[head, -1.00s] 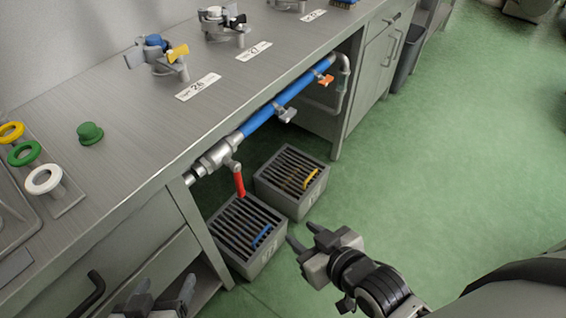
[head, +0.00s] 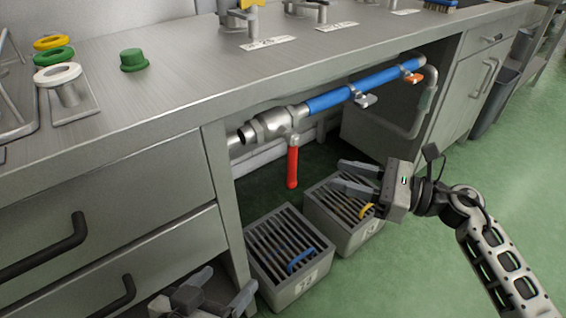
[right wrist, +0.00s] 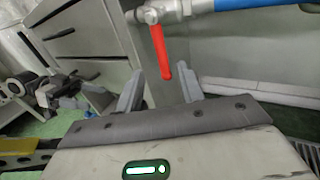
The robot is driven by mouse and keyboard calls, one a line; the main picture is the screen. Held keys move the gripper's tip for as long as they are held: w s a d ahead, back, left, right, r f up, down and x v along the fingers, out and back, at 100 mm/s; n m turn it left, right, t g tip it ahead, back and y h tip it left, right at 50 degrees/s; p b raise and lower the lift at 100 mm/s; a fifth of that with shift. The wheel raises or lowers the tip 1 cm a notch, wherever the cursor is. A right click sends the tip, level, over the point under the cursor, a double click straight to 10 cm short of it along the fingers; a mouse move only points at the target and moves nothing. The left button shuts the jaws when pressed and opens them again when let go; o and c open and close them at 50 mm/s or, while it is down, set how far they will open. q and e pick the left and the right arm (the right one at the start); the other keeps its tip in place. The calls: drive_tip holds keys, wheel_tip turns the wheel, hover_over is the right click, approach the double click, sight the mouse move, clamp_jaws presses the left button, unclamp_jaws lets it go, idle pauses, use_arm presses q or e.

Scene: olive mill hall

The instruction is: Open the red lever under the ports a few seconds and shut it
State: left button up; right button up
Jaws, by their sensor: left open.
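The red lever (head: 292,167) hangs straight down from a metal valve (head: 270,126) at the left end of the blue pipe under the counter. In the right wrist view the red lever (right wrist: 161,58) shows ahead, between the lines of my two fingers. My right gripper (head: 338,176) is open and empty, to the right of the lever, fingers pointing left towards it and apart from it. My left gripper (head: 226,280) is open and empty low at the bottom edge, before the drawers. The ports (head: 251,22) stand on the counter above, partly cut off by the top edge.
Two grey grated crates, one with a blue handle (head: 301,260) and one with a yellow handle (head: 367,211), stand on the floor below the lever. Green floor is free at right.

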sight(296, 163)
drive_tip(key=x, duration=1.3)
clamp_jaws()
